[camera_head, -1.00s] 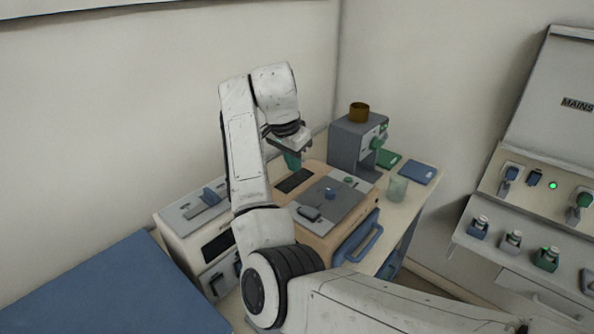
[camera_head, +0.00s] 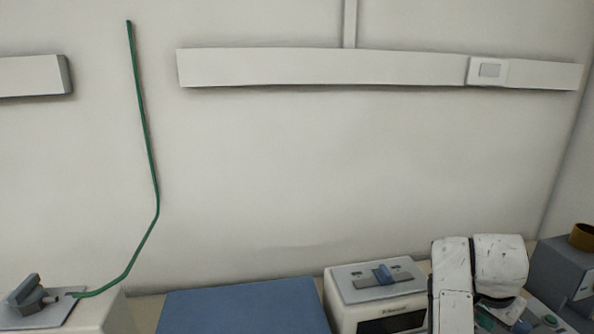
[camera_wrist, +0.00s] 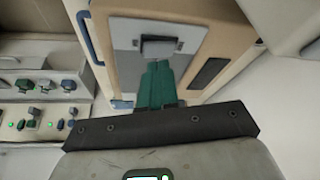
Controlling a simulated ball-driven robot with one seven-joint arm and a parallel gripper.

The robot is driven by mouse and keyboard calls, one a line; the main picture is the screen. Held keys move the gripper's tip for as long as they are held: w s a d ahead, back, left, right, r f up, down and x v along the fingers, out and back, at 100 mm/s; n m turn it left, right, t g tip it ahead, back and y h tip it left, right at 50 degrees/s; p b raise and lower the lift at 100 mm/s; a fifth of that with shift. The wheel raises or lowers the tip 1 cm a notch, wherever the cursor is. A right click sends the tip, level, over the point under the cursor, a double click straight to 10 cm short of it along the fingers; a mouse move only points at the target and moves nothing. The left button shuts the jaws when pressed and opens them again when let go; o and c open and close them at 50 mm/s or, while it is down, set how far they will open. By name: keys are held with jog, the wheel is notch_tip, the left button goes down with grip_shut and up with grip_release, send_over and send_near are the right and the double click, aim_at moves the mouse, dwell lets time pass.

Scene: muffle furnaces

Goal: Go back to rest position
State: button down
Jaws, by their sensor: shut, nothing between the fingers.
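In the head view my white arm is folded at the lower right, in front of the wall. The fingers are mostly cut off or hidden by the frame's bottom edge there.
A blue-topped surface (camera_head: 245,308) lies at the bottom middle, beside a white box-shaped unit (camera_head: 375,290) with a blue switch. A grey machine (camera_head: 562,272) stands at the far right. A green cable (camera_head: 150,160) hangs at the left.

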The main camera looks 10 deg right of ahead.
jog(key=s+a+f+n+t+y, duration=0.2)
jog(key=s+a+f+n, duration=0.5)
jog(key=s+a, duration=0.25)
jog(key=s+a+f+n+t+y, duration=0.1)
jog(key=s+a+f+n+y, duration=0.1)
jog(key=s+a+f+n, duration=0.6)
jog(key=s+f+m+g, duration=0.2)
jog(key=s+f+g, duration=0.1)
jog(key=s, duration=1)
jog(key=shift+f+g, duration=0.4)
jog(key=shift+f, duration=0.2)
jog(key=shift+d, duration=0.1)
